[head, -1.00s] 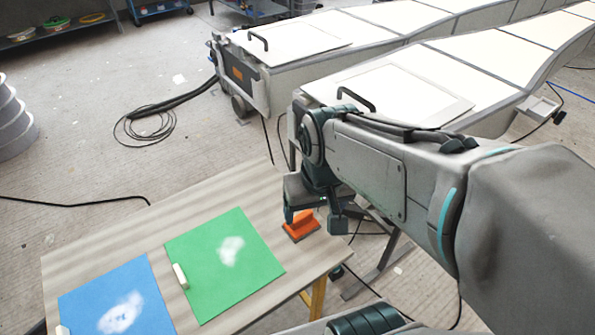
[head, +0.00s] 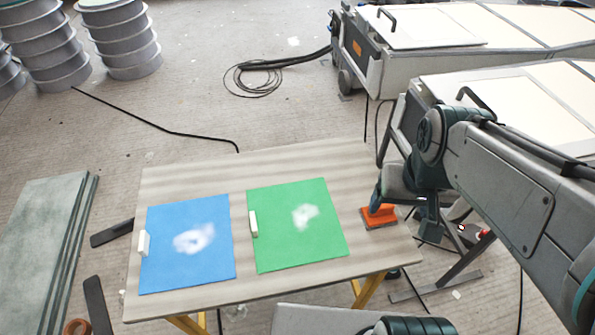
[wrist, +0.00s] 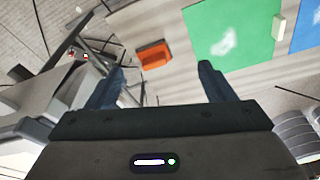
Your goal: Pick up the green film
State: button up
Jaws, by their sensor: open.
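The green film (head: 280,242) lies flat on the wooden table, with a white patch near its middle and a small white block (head: 253,224) on its left edge. It also shows in the wrist view (wrist: 215,22), beyond the fingers. My gripper (head: 400,212) is at the table's right edge, to the right of the green film and apart from it. In the wrist view my gripper (wrist: 163,80) is open and empty, with its two dark fingers spread wide. In the head view its fingers partly cover the orange block.
A blue film (head: 215,268) with a white block (head: 144,243) on its edge lies left of the green one. An orange block (head: 379,217) sits on the table (head: 190,172) near my gripper. Large moulds (head: 520,110) stand at the back right. The table's back strip is bare.

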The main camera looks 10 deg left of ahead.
aim_at(294, 224)
jog(key=k, duration=1)
jog(key=u, duration=1.15)
jog(key=i, duration=1)
jog(key=z, duration=1.1)
